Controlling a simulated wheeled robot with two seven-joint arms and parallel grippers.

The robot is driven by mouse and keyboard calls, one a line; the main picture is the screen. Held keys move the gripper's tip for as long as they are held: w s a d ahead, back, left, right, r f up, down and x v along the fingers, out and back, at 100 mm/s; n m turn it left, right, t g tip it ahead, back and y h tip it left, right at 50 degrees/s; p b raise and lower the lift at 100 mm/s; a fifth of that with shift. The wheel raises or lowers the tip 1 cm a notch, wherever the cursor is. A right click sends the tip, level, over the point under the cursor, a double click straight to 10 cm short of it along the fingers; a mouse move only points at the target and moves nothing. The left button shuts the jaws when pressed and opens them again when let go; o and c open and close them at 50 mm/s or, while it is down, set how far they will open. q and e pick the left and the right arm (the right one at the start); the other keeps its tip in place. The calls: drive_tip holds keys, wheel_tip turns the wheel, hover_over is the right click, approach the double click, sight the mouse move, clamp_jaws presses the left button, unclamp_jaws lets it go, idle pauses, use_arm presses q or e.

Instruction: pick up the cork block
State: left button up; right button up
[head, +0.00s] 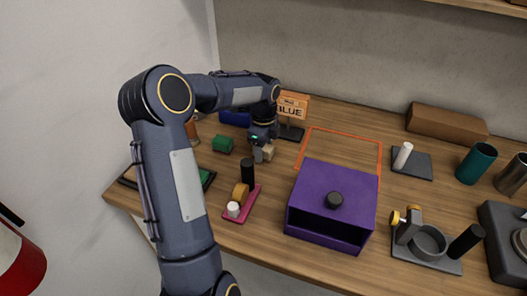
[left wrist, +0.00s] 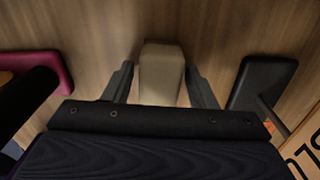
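The cork block (head: 269,153) is a small tan block on the wooden table, beside my left gripper (head: 263,149) in the head view. In the left wrist view the block (left wrist: 161,75) lies between the two fingers of my left gripper (left wrist: 160,82). The fingers stand on either side of it, with a narrow gap showing at the left finger. The gripper looks open around the block. In the head view the gripper partly hides the block. My right gripper is not in view.
A pink tray (head: 231,213) with a black cylinder (head: 247,171) stands near the gripper. An orange sign (head: 292,105) on a black base (head: 290,133) is behind it. A purple box (head: 320,180) is to the right. An orange outline (head: 343,134) marks bare table.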

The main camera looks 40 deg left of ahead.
use_arm(q)
drive_tip(key=c, duration=0.8)
drive_tip(key=shift+r, duration=0.1)
wheel_tip(320, 180, up, 10)
drive_tip(key=shift+f, duration=0.1)
